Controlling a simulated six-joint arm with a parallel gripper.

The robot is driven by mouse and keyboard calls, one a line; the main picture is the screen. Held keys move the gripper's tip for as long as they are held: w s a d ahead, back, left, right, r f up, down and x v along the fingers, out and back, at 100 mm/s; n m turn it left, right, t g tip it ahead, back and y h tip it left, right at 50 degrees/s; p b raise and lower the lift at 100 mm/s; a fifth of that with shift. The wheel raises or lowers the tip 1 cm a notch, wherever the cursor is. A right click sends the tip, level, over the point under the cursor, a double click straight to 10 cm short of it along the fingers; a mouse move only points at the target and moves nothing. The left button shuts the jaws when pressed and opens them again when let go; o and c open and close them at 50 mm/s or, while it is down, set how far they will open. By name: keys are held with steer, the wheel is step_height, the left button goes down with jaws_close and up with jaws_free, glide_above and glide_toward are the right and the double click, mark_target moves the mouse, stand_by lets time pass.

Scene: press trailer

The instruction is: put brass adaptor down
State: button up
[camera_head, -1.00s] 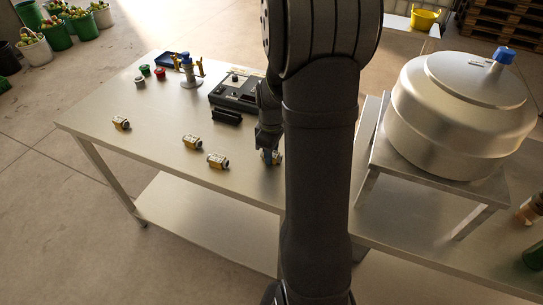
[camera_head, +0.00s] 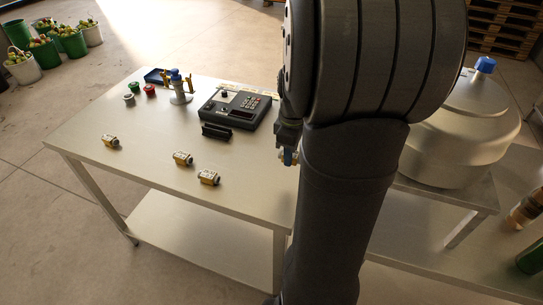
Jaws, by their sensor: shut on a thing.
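My gripper (camera_head: 287,155) is at the right part of the table, mostly hidden behind my own arm. It is shut on a brass adaptor, of which only a small piece shows beneath the jaws. Whether that adaptor touches the table top is not clear. Three similar brass and silver adaptors lie on the table to the left: one far left (camera_head: 111,141), one in the middle (camera_head: 183,158) and one nearer the front edge (camera_head: 209,177).
A large steel tank (camera_head: 455,145) stands right of my arm. The table's (camera_head: 130,190) front left is clear.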

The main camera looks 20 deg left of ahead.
steer(key=w+a+r+m, duration=0.3)
steer(key=a+r+m, duration=0.2)
steer(key=a+r, duration=0.1)
steer(key=w+a+r+m, duration=0.3)
steer(key=a+r, duration=0.3)
steer(key=a, duration=0.3)
steer(key=shift+w+m, duration=0.15)
steer(key=shift+m, duration=0.75)
steer(key=shift+f, duration=0.1)
steer(key=n, duration=1)
glide_above(189, 130)
step_height(189, 130, down, 16)
steer(key=shift+d+f, duration=0.1)
steer(key=shift+f, duration=2.15)
